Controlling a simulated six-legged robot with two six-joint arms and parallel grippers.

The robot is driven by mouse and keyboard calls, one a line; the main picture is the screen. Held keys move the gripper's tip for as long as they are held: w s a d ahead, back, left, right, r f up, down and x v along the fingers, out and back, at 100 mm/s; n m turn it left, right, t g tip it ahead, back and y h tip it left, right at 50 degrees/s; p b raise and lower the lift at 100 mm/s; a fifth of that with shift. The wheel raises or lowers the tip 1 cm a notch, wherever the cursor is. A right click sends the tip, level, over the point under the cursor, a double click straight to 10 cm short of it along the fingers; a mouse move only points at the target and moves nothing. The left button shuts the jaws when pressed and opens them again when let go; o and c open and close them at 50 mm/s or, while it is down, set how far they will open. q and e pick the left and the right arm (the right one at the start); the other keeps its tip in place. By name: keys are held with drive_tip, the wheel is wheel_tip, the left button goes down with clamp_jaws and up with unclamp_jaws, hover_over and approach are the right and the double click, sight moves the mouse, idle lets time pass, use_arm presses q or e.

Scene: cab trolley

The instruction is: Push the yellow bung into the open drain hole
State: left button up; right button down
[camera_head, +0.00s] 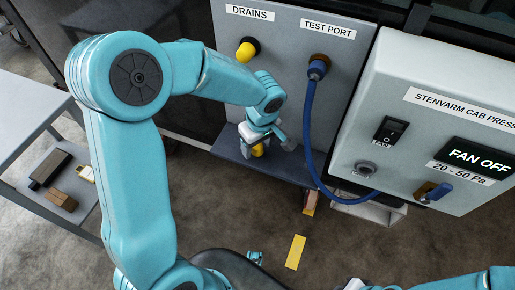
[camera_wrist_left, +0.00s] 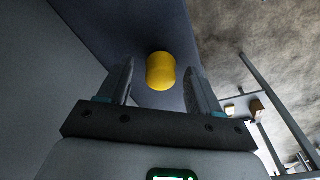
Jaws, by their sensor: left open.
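A yellow bung (camera_head: 258,150) is at the small dark shelf (camera_head: 232,160) below the grey panel. My left gripper (camera_head: 268,146) is down at it, fingers apart. In the left wrist view the bung (camera_wrist_left: 161,71) appears between the open fingers (camera_wrist_left: 160,85), with gaps on both sides; I see no contact. A second yellow bung (camera_head: 245,51) sticks out of a dark round fitting under the DRAINS label (camera_head: 250,13). I see no open drain hole; my left arm covers part of the panel below that fitting. Of my right arm only parts show at the bottom right edge, without its fingers.
A blue hose (camera_head: 307,120) hangs from the TEST PORT fitting (camera_head: 318,66), close to the right of my left gripper. A pale box (camera_head: 440,120) with a FAN OFF display stands at the right. A grey trolley (camera_head: 30,115) stands at the left.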

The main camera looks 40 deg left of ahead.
use_arm(q)
drive_tip(key=shift+f, duration=0.25)
drive_tip(key=c, duration=1.1)
drive_tip(key=shift+r, duration=0.1)
wheel_tip(320, 180, up, 10)
drive_tip(key=shift+p, duration=0.8)
